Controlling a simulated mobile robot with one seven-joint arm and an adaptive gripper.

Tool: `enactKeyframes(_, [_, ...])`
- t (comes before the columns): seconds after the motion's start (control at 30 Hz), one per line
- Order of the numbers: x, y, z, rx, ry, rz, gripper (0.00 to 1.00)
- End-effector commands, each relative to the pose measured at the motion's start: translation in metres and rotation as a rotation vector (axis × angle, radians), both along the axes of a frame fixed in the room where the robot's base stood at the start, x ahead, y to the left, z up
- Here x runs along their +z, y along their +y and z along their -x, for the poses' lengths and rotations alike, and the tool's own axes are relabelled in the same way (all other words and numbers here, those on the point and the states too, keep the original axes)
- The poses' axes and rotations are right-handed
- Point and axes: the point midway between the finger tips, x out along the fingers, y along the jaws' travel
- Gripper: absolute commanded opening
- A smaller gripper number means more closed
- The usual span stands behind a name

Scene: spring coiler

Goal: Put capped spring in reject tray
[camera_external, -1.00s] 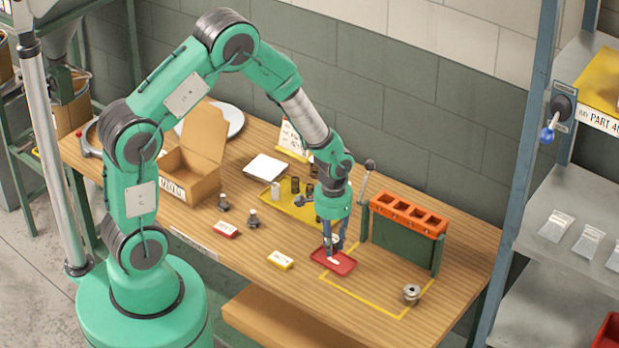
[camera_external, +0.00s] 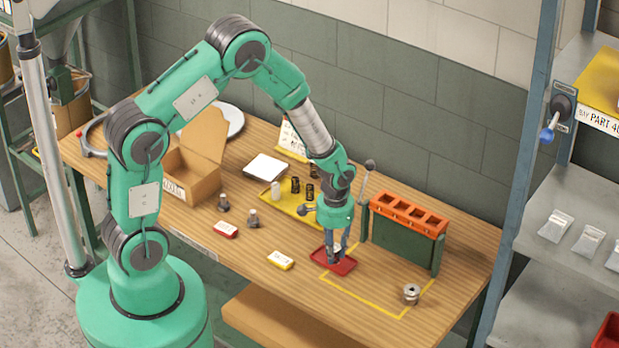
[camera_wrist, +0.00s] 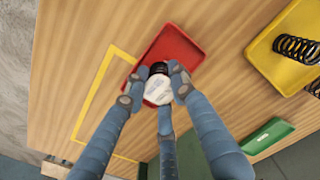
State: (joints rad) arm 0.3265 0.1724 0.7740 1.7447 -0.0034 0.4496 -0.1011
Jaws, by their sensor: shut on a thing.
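The capped spring (camera_wrist: 158,92) shows in the wrist view as a pale round cap on a dark coil. My gripper (camera_wrist: 155,86) is shut on it, with its fingers around the cap. It is over the red reject tray (camera_wrist: 185,42), near one end. In the external view my gripper (camera_external: 336,258) points down into the red tray (camera_external: 347,268) on the bench. The fingers mostly hide the spring there. I cannot tell whether the spring touches the tray floor.
A green stand with an orange slotted top (camera_external: 408,214) and a lever stand close right of the tray. A yellow tray (camera_external: 310,212) with several springs lies behind.

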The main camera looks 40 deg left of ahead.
Motion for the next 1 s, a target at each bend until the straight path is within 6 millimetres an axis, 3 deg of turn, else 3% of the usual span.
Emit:
enactKeyframes(0.33, [-0.0031, 0.0, -0.0002, 0.0, 0.0, 0.0, 0.0])
enactKeyframes(0.37, [-0.0033, 0.0, -0.0002, 0.0, 0.0, 0.0, 0.27])
enactKeyframes(0.47, [-0.0026, 0.0, -0.0002, 0.0, -0.001, 0.0, 0.44])
enactKeyframes(1.0, [0.0043, -0.0003, -0.0009, 0.0, -0.002, 0.0, 0.44])
